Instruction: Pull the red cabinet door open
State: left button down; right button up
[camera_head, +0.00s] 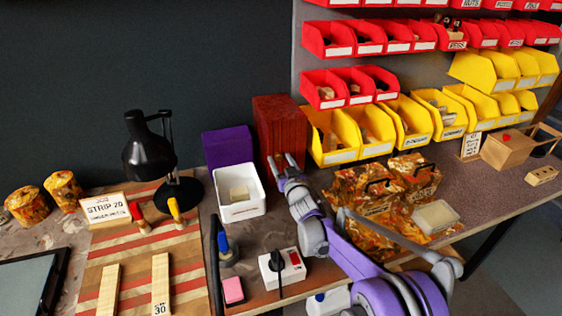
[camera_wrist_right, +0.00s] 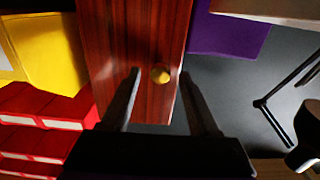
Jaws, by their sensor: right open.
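The red cabinet (camera_head: 279,125) is a tall box with dark red wood grain, standing at the back of the bench below the bins. In the right wrist view its red door (camera_wrist_right: 115,45) fills the upper middle, with a round brass-yellow knob (camera_wrist_right: 160,75). The door looks shut. My right gripper (camera_head: 282,161) is in front of the cabinet's lower part. In the wrist view its open fingers (camera_wrist_right: 160,77) stand left and right of the knob, with a visible gap on both sides. I cannot tell how deep the knob sits between them. My left gripper is not in view.
A purple box (camera_head: 227,147) and a white bin (camera_head: 241,207) stand left of the cabinet. Yellow bins (camera_head: 332,155) are close on its right. A black lamp (camera_head: 148,155) stands farther left. Patterned bags (camera_head: 365,195) are right of my arm. A white power box (camera_head: 283,272) is in front.

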jog(key=shift+c, duration=0.3)
grip_shut()
dwell(1.1)
